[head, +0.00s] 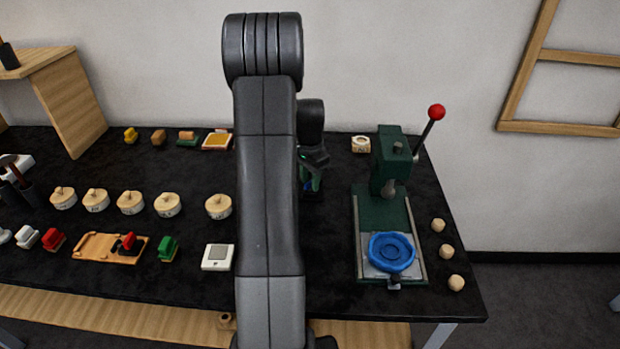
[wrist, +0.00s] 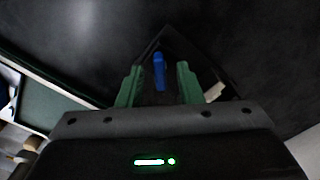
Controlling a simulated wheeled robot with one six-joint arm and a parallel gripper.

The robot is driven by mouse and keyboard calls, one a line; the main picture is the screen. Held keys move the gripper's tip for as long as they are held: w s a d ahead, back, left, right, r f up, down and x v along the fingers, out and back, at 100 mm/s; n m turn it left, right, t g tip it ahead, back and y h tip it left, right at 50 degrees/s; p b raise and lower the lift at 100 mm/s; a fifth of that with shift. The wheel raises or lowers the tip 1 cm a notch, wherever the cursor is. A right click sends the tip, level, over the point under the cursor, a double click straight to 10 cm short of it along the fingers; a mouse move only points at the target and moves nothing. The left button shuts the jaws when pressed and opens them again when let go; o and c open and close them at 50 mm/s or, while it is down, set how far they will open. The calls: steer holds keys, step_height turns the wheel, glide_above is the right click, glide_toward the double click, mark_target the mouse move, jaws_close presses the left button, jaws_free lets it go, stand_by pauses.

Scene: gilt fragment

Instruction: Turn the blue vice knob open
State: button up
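A narrow blue piece (wrist: 159,70), which looks like the vice knob, shows in the wrist view on a dark angular body (wrist: 178,42). My gripper (wrist: 158,78) has its two green fingers apart, one on each side of the blue piece, with a gap visible on both sides. I cannot tell how far the fingertips are from it in depth. In the head view my gripper (head: 312,178) is low over the black table, left of the green press; my arm hides much of the area there, and the vice is not clearly visible.
The green press (head: 388,165) has a red-tipped lever and a round blue dish (head: 391,252) on its base. Several wooden balls (head: 446,252) lie right of it. A white box (head: 217,257), lidded round pots (head: 131,203) and stamps stand left of my arm.

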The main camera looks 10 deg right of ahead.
jaws_close()
